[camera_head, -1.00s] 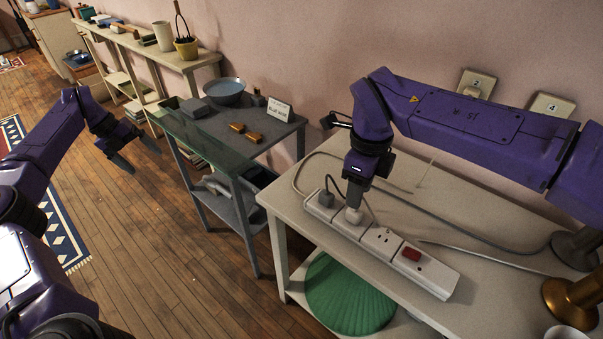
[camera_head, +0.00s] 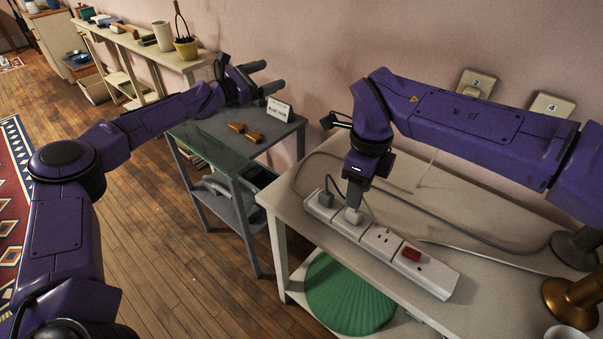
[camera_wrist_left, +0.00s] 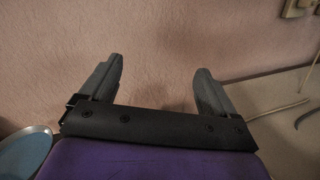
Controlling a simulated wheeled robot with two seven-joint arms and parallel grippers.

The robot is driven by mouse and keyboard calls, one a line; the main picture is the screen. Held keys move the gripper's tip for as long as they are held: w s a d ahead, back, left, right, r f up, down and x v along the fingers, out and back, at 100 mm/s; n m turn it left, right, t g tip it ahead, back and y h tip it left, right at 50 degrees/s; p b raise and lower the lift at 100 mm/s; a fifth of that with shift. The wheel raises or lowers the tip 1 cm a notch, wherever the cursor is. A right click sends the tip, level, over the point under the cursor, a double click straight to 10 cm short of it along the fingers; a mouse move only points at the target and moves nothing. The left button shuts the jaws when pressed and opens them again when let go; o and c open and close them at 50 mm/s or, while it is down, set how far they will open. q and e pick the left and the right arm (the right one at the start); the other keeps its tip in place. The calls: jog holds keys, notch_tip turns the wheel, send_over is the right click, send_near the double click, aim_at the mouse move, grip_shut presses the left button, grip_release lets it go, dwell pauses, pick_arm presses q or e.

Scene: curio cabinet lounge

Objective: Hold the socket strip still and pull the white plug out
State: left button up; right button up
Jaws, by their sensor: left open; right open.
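The white socket strip (camera_head: 378,236) lies on the cream table and has a red switch at its right part. A white plug (camera_head: 352,215) sits in one of its sockets, and a dark plug (camera_head: 326,197) sits in the socket to its left. My right gripper (camera_head: 354,200) points down at the white plug, its fingers open around or just beside it; its arm partly hides them. My left gripper (camera_head: 268,77) is open and empty above the grey side table, near the wall. Its two spread fingers also show in the left wrist view (camera_wrist_left: 155,85), with only wall between them.
The grey side table (camera_head: 228,155) holds brass-coloured blocks (camera_head: 245,132) and a small sign (camera_head: 278,109). Grey cables (camera_head: 440,220) run over the cream table (camera_head: 480,285). A brass base (camera_head: 570,300) stands at its right. A blue bowl (camera_wrist_left: 25,150) shows in the left wrist view.

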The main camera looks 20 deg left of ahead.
pick_arm(q)
jog(key=s+d+f+m+g+h, duration=0.2)
jog(key=s+d+m+g+h, duration=0.1)
jog(key=d, duration=0.3)
jog(key=s+d+f+m+g+h, duration=0.1)
jog(key=s+d+m+g+h, duration=0.1)
jog(key=d+g, duration=0.25)
jog(key=m+g+y, duration=0.1)
jog(key=m+g, duration=0.6)
jog(key=g, duration=0.6)
send_near(332, 204)
jog(key=shift+s+d, duration=0.2)
jog(key=shift+d, duration=0.15)
jog(key=x, duration=1)
jog(key=shift+f, duration=0.1)
jog(key=c, duration=1.5)
jog(key=shift+w, duration=0.1)
jog(key=shift+c, duration=0.2)
